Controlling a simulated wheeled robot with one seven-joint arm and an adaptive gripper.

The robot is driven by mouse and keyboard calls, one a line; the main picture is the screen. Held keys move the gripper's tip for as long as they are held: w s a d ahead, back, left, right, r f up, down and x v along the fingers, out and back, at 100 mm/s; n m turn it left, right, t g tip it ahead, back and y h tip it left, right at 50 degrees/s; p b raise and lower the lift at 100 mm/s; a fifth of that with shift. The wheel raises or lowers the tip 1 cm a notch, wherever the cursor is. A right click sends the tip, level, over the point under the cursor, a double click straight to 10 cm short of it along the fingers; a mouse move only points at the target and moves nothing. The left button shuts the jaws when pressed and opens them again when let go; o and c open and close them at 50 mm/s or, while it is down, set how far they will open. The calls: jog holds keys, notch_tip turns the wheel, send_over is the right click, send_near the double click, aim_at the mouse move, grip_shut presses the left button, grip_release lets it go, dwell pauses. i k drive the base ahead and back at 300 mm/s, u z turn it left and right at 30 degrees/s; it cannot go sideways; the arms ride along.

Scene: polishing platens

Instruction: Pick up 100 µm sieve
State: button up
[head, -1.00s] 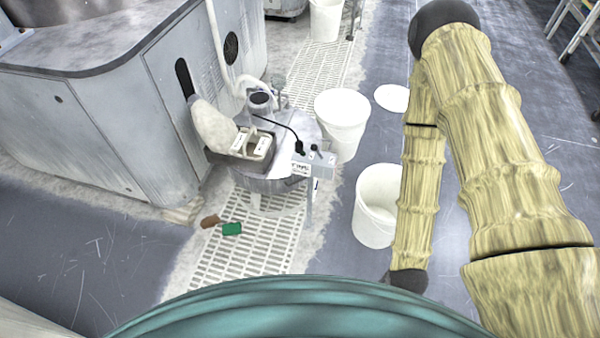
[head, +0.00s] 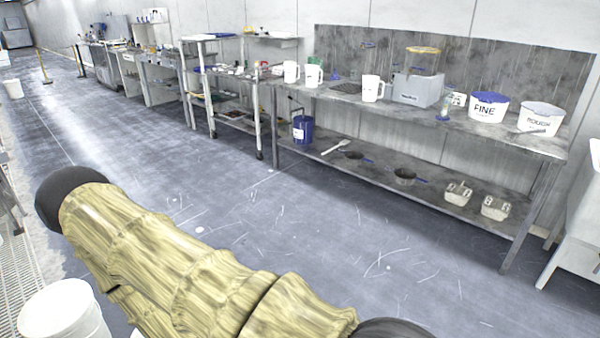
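No label reading 100 µm can be made out. Two dark round pan-like items with blue handles, a left one (head: 352,155) and a right one (head: 404,177), sit on the lower shelf of the long grey bench; I cannot tell if either is a sieve. A yellow-rimmed round vessel (head: 423,61) stands on a grey machine (head: 418,90) on the bench top. My yellowish arm crosses the lower left of the head view, well apart from the bench. My gripper is not in view.
The bench (head: 455,130) also bears white jugs (head: 373,88), tubs marked FINE (head: 487,107) and ROUGH (head: 541,118), and a blue bucket (head: 302,130). A wire-shelved cart (head: 232,112) adjoins it. The floor before the bench is clear. A white bucket (head: 65,312) stands at lower left.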

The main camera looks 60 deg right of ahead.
aim_at(404, 176)
jog(key=z, duration=0.5)
jog(key=k, duration=0.6)
jog(key=z, duration=1.1)
jog(key=i, duration=1.15)
jog(key=z, duration=0.95)
jog(key=i, duration=2.65)
jog(key=u, duration=0.05)
